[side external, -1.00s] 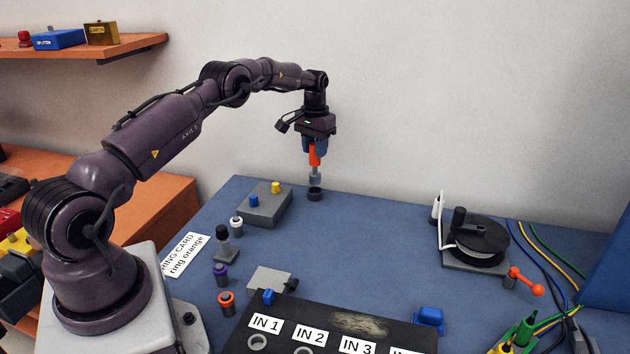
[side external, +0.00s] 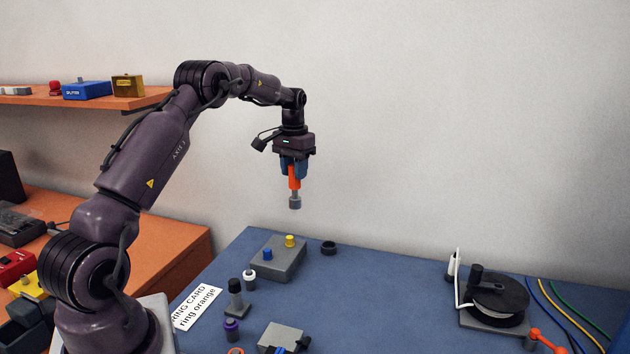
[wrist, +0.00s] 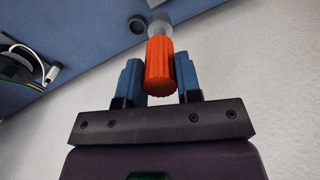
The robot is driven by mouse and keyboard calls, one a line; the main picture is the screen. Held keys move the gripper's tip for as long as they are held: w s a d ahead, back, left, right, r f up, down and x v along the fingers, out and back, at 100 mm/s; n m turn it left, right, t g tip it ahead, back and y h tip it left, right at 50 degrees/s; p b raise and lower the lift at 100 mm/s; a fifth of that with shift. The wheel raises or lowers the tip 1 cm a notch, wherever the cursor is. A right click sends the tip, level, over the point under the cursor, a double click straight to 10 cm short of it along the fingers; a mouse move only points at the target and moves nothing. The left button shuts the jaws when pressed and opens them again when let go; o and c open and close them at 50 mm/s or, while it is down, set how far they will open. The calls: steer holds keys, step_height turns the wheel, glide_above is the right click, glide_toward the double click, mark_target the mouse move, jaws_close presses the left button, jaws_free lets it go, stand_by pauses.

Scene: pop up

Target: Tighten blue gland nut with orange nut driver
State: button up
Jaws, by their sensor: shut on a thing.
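My gripper (side external: 294,172) is shut on the orange handle of the nut driver (side external: 294,184) and holds it upright in the air, its grey socket end pointing down. In the wrist view the orange handle (wrist: 159,66) sits between the two blue fingers. The blue gland nut (side external: 267,254) sits on a grey box (side external: 287,262) on the blue table, beside a yellow nut (side external: 289,241). The driver is well above the table and clear of the box.
A black ring (side external: 329,248) stands right of the box; a cable reel (side external: 497,299) stands further right. Several small ringed pieces, including a purple one (side external: 231,329), and a white card (side external: 197,307) lie near the table's left edge. The table's middle is mostly clear.

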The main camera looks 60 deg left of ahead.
steer(key=s+d+f+m, duration=0.1)
steer(key=s+d, duration=0.3)
steer(key=s, duration=0.5)
steer(key=shift+s+f, duration=0.25)
steer(key=shift+f, duration=0.35)
steer(key=shift+d, duration=0.1)
steer(key=shift+f, duration=2.3)
steer(key=shift+f, duration=0.2)
steer(key=shift+f, duration=0.95)
steer(key=shift+f, duration=0.15)
